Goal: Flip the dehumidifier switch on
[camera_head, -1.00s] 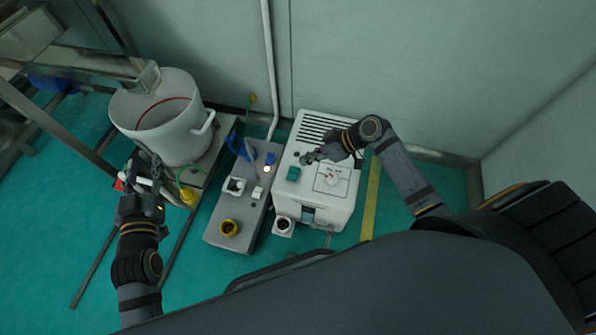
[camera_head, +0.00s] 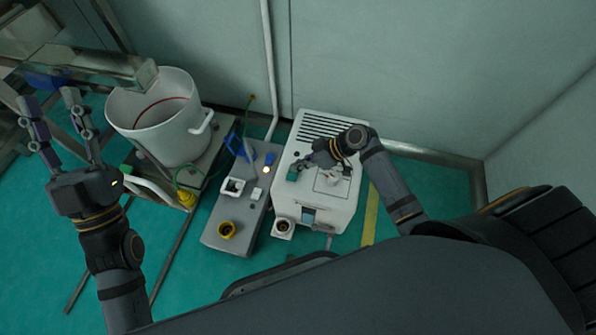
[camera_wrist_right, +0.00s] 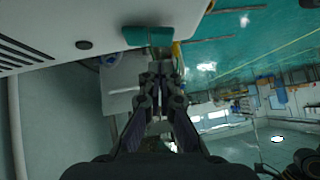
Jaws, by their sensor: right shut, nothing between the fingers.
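The dehumidifier (camera_head: 340,207) is a white box with black vent slots on top, standing on the floor by the wall. Its green switch (camera_head: 292,174) sits on the top face; it also shows in the right wrist view (camera_wrist_right: 147,36). My right gripper (camera_head: 301,166) is shut and empty, with its fingertips right at the switch. In the wrist view the fingertips (camera_wrist_right: 160,52) overlap the switch's edge; I cannot tell whether they touch. The switch's position is unclear. My left gripper (camera_head: 49,98) is open and empty, left of the white bucket, far from the dehumidifier.
A grey control box (camera_head: 222,240) with a yellow-ringed knob stands left of the dehumidifier. The white bucket (camera_head: 180,130) stands on a low platform beside a metal frame. A pipe (camera_head: 268,60) runs down the wall. Floor right of the yellow stripe (camera_head: 371,205) is clear.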

